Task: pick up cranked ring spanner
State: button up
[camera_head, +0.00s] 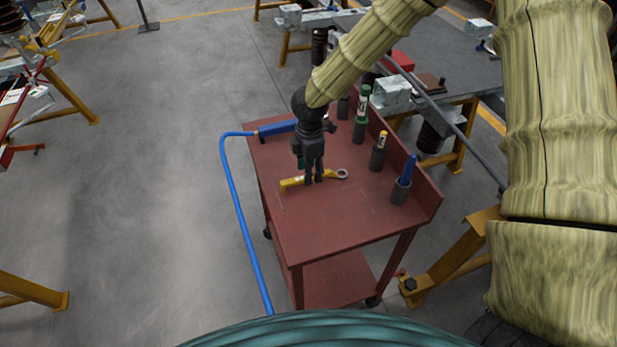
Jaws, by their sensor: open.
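The cranked ring spanner (342,174) lies on the top of a red trolley (330,220). Its grey ring end points right, and a yellow part (292,183) shows to the left. My gripper (314,181) points down over the middle of the spanner, with its fingers open. The fingers hide part of the spanner's middle. I cannot tell whether they touch it.
A blue tool with a blue hose (232,185) lies at the trolley's back left. Several dark holders with tools, including a blue-handled one (409,168), stand along the right raised edge (428,190). The front of the top is clear.

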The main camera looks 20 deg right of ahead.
jog(key=shift+a+f+p, duration=0.1)
jog(key=shift+f+p, duration=0.25)
jog(key=shift+f, duration=1.4)
grip_shut()
